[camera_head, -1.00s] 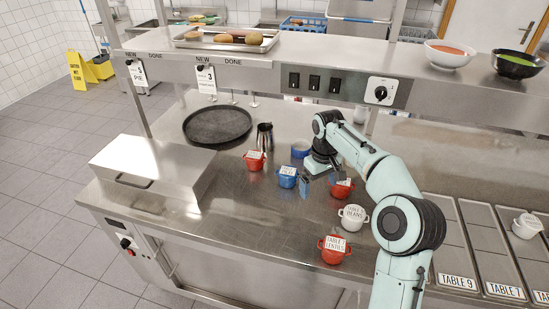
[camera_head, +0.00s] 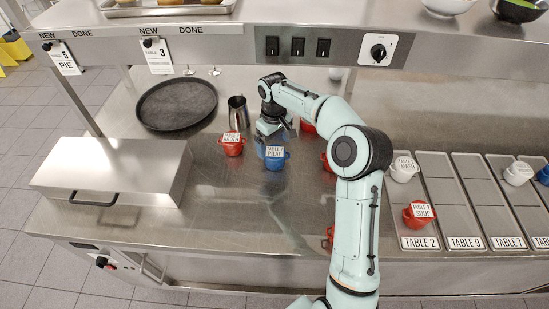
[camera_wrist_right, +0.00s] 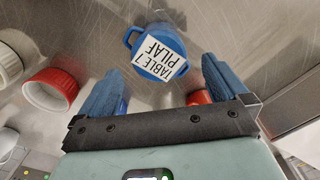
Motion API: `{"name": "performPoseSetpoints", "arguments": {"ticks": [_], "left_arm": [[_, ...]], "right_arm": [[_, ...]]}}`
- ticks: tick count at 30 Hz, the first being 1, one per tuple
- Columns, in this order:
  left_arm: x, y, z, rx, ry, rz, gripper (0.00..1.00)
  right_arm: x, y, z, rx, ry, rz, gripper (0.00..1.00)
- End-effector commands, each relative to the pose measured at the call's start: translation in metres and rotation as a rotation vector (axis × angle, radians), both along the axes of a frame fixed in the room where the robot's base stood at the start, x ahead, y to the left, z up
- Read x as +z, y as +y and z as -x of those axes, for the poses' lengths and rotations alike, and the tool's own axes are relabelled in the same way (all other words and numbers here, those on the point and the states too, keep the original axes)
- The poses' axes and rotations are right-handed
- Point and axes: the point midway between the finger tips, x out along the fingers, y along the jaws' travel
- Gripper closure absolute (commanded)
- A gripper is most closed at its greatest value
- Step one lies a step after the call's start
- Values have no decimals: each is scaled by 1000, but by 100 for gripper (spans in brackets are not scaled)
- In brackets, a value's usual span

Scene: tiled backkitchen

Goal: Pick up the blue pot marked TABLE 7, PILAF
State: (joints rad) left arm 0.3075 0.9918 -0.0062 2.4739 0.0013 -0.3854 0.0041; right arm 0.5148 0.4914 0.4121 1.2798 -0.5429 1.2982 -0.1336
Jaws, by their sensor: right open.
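The blue pot marked TABLE 7, PILAF (camera_head: 274,163) stands upright on the steel counter, left of my right arm. In the right wrist view, the pot (camera_wrist_right: 143,38) shows from above with its white label, just ahead of and between my two blue fingers. My right gripper (camera_wrist_right: 160,75) is open with nothing between its fingers. In the head view, the right gripper (camera_head: 268,135) hangs right behind and above the pot and partly hides the space there. I cannot tell whether a finger touches the pot. My left gripper is out of view.
A red pot (camera_head: 232,149) stands close left of the blue pot, with a metal jug (camera_head: 238,114) and round black tray (camera_head: 177,104) behind. Other red pots are partly hidden by my arm. A steel shelf (camera_head: 180,45) overhangs the back. The front counter is clear.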

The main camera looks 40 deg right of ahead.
Motion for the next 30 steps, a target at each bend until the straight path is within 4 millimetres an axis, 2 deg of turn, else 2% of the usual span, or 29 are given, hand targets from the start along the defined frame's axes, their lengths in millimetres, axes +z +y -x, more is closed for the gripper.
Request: {"name": "performPoseSetpoints", "arguments": {"ticks": [7, 15, 24, 25, 26, 30], "left_arm": [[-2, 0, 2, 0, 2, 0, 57], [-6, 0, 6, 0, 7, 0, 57], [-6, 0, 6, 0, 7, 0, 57], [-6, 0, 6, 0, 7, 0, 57], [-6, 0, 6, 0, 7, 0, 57], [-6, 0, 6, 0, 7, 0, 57]], "right_arm": [[-19, -1, 1, -1, 0, -1, 0], [-56, -2, 6, -1, -2, -2, 0], [-61, -2, 5, 0, -5, 0, 0], [-61, -2, 5, 0, -5, 0, 3], [-61, -2, 5, 0, -5, -1, 13], [-61, -2, 5, 0, -5, -1, 59]]}}
